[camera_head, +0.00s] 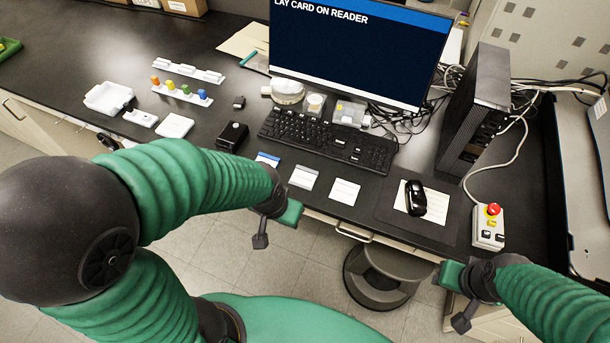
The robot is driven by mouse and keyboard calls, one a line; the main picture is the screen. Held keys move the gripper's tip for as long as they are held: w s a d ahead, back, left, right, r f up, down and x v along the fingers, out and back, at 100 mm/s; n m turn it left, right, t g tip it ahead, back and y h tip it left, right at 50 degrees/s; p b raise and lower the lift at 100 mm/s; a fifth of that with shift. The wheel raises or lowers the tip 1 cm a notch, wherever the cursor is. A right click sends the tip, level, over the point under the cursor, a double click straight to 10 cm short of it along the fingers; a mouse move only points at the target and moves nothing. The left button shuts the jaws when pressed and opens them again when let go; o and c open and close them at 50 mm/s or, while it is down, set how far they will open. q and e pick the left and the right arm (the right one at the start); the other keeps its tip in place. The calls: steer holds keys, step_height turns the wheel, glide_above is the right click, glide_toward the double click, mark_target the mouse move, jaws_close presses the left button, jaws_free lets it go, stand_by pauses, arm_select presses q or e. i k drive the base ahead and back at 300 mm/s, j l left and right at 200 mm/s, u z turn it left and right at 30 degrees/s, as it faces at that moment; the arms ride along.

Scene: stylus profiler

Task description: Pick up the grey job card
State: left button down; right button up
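Three cards lie in a row near the front edge of the black desk. The middle card (303,177), white with a grey band along its top, looks like the grey job card. A blue-banded card (267,159) lies to its left, partly hidden by my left arm. A pale card (345,191) with a faint band lies to its right. My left gripper (275,226) is just off the desk's front edge, below the cards, with its fingers apart and empty. My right gripper (457,298) is lower right, off the desk, also open and empty.
The monitor (355,45) reads "LAY CARD ON READER". A keyboard (327,139) lies behind the cards. A black mouse (415,198) on a mat, a control box with a red button (493,210) and a computer tower (474,105) stand right. A small black box (232,136) is left.

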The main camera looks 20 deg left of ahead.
mark_target(304, 177)
steer(key=i+j+u, duration=0.1)
steer(key=u, duration=1.4)
steer(key=i+l+u, duration=0.2)
steer(key=i, duration=0.15)
